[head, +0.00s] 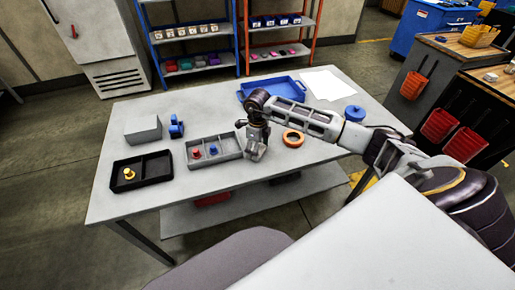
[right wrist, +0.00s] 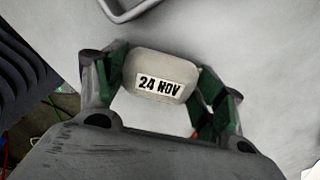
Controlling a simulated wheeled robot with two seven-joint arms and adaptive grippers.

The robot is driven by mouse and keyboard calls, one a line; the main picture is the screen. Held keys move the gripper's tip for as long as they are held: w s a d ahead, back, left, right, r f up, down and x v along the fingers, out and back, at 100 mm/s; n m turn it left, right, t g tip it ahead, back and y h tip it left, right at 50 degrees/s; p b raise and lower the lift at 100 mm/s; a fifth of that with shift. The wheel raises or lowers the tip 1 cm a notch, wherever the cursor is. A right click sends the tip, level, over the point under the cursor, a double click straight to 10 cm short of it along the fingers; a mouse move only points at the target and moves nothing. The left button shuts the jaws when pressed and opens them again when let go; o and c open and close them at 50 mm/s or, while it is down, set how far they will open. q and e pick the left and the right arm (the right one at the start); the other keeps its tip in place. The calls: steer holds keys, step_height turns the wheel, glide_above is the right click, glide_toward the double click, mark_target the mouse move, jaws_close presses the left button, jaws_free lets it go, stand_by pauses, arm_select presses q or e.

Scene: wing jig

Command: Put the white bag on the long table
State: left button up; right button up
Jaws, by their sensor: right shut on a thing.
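The long table (head: 300,170) is grey and fills the middle of the head view. My right gripper (head: 257,142) points down over its middle, between a grey divided tray and an orange ring. In the right wrist view its green-padded fingers (right wrist: 160,90) are shut on the white bag (right wrist: 160,72), which carries a "24 NOV" label. The bag also shows small and pale below the gripper in the head view (head: 254,154). I cannot tell whether the bag touches the tabletop. My left gripper is not in view.
The grey divided tray (head: 226,144) holds a red and a blue piece. The orange ring (head: 293,138) lies to the right. A black tray (head: 155,168), a grey box (head: 143,129), a blue tray (head: 284,84), white paper (head: 330,83) and a blue round container (head: 355,113) also occupy the table. Its front right is clear.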

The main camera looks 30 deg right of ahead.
steer(key=shift+f, duration=0.1)
steer(key=o, duration=1)
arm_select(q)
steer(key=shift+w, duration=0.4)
arm_select(e)
steer(key=shift+o, duration=0.2)
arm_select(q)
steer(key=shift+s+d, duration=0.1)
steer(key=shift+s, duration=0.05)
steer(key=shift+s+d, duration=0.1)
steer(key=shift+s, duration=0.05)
arm_select(e)
steer(key=shift+r, duration=0.35)
step_height(320, 180, up, 4)
steer(key=shift+r, duration=0.1)
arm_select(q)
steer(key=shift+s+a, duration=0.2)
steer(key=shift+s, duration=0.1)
arm_select(e)
step_height(320, 180, up, 7)
steer(key=shift+r, duration=0.2)
